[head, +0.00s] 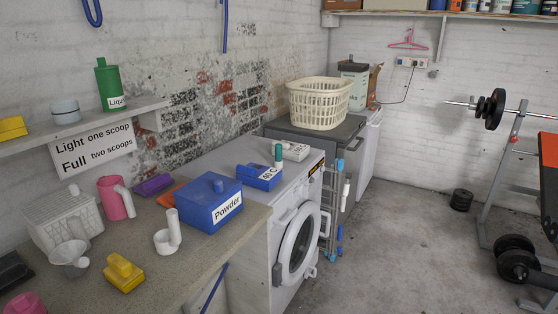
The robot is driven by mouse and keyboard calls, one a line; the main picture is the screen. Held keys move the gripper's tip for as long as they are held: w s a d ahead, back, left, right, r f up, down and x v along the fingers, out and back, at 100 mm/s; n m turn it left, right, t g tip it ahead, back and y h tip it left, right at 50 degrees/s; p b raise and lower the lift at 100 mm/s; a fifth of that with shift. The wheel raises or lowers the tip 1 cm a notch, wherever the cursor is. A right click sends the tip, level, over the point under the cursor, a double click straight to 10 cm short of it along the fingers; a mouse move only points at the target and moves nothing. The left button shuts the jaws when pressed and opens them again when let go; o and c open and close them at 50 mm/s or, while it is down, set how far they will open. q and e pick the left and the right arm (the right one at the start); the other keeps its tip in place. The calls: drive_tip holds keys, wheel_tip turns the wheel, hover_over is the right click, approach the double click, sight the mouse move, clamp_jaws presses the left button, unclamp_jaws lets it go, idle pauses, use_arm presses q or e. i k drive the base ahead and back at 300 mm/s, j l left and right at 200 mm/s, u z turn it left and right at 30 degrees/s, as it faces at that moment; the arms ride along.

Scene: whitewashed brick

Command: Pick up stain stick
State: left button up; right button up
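Neither of my grippers shows in the head view.
Floor (400,240) at right is open, with weights beyond.

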sight(278, 162)
drive_tip(key=u, duration=0.35)
drive_tip(key=i+l+u, duration=0.2)
drive_tip(key=l+u, duration=0.2)
drive_tip(key=i+l+u, duration=0.2)
drive_tip(key=u, duration=0.25)
drive_tip(key=l+u, duration=0.4)
drive_tip(key=l, duration=0.15)
drive_tip(key=i, duration=0.05)
